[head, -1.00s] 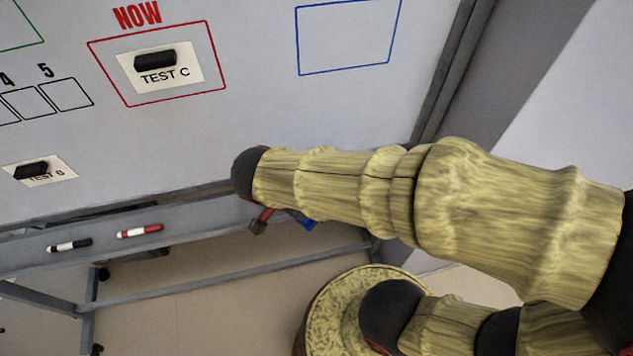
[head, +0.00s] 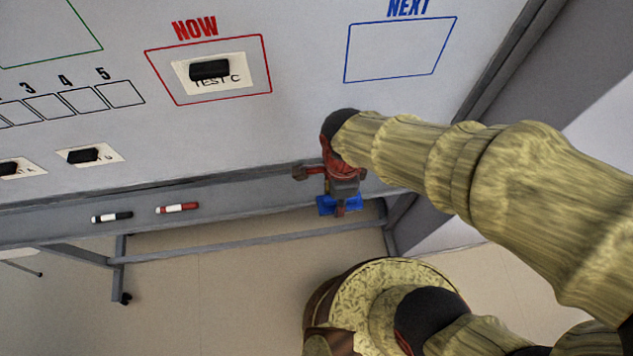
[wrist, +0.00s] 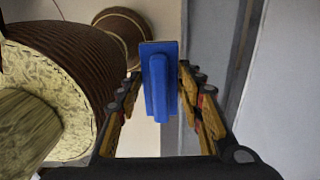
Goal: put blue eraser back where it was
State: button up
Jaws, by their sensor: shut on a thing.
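The blue eraser (head: 327,207) is held by my gripper (head: 340,198), in front of the right part of the whiteboard's tray (head: 255,192). In the wrist view the eraser (wrist: 158,85) sits between the two fingers of my gripper (wrist: 158,75), its raised ridge facing the camera. The gripper is shut on it. The fingers hide part of the eraser in the head view. I cannot tell whether it touches the tray.
A black marker (head: 112,217) and a red marker (head: 177,208) lie on the tray to the left. The whiteboard (head: 250,130) carries black erasers on paper cards, one (head: 209,69) in the red NOW box. The blue NEXT box (head: 398,50) is empty.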

jog(key=w+a+f, duration=0.4)
jog(key=w+f, duration=0.1)
jog(key=w+a+f, duration=0.2)
jog(key=w+f, duration=0.1)
jog(key=shift+a+b, duration=0.4)
jog(key=shift+w+a+f, duration=0.1)
jog(key=shift+w+f, duration=0.05)
jog(key=shift+f, duration=1.65)
jog(key=shift+f, duration=0.15)
jog(key=o, duration=0.6)
jog(key=shift+o, duration=0.7)
